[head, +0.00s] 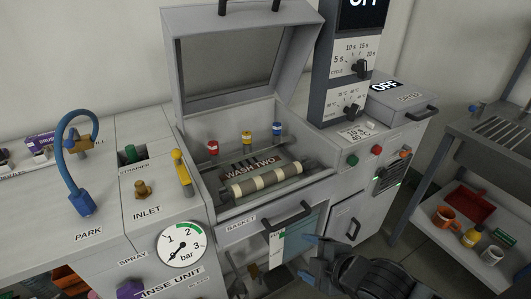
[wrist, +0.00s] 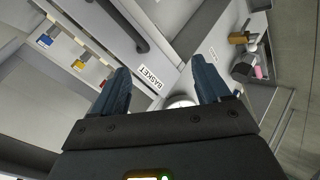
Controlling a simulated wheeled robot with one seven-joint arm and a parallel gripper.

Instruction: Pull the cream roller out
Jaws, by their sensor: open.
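I cannot make out the roller in the wrist view.
The tub's lid (head: 236,55) stands raised behind it. A dark BASKET handle (head: 292,212) juts from the front panel between my gripper and the tub. Red, yellow and blue capped pegs (head: 247,137) stand at the tub's back. A cart (head: 480,211) stands at the right.

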